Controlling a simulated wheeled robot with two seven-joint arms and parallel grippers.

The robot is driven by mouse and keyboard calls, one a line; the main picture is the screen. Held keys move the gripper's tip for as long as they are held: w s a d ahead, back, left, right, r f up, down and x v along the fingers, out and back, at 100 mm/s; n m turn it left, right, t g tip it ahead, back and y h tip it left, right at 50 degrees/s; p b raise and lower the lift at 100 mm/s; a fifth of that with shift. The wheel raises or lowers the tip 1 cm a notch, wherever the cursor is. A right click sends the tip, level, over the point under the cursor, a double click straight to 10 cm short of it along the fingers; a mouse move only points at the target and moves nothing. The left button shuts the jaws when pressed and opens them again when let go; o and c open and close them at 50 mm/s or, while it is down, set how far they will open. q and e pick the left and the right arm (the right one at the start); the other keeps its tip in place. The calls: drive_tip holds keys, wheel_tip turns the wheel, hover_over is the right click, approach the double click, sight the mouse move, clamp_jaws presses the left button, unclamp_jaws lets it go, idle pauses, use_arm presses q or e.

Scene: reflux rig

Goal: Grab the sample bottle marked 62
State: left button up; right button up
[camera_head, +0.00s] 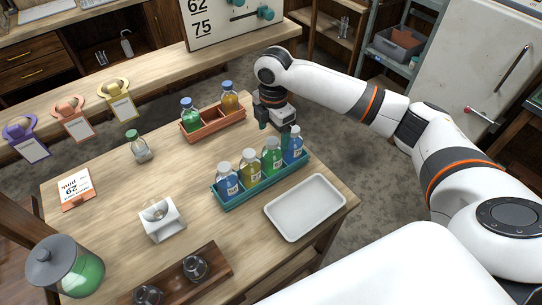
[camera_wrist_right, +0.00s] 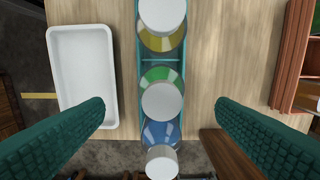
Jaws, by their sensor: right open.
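A teal rack (camera_head: 262,186) holds a row of white-capped bottles: a blue bottle (camera_head: 227,184), a yellow bottle (camera_head: 250,168), a green bottle (camera_head: 272,157) and a smaller-looking blue bottle (camera_head: 293,147) at the far right end. Their labels are too small to read surely, so I cannot tell which is marked 62. My right gripper (camera_head: 277,128) is open above the rack's far end. In the right wrist view its teal fingers spread either side of the row, with the green bottle (camera_wrist_right: 162,100) and end blue bottle (camera_wrist_right: 161,160) between them, apparently untouched. My left gripper is not in view.
A white tray (camera_head: 306,208) lies right of the rack. An orange rack (camera_head: 213,123) with two bottles stands behind. A lone bottle (camera_head: 138,147), a card (camera_head: 75,188), a white stand (camera_head: 162,220), a green jar (camera_head: 66,268) and a wooden holder (camera_head: 170,281) occupy the left and front.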

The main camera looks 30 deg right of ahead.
sight(272, 140)
wheel_tip(272, 140, down, 3)
drive_tip(key=shift+r, duration=0.1)
drive_tip(key=shift+f+p, duration=0.35)
drive_tip(key=shift+f, duration=0.05)
wheel_tip(272, 140, down, 4)
drive_tip(key=shift+r+p, duration=0.25)
drive_tip(key=shift+p, duration=0.35)
drive_tip(key=shift+f, duration=0.5)
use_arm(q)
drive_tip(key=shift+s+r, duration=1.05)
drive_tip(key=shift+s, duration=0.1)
use_arm(e)
drive_tip(key=shift+w, duration=0.1)
drive_tip(key=c, duration=1.3)
drive_tip(key=shift+r, duration=0.15)
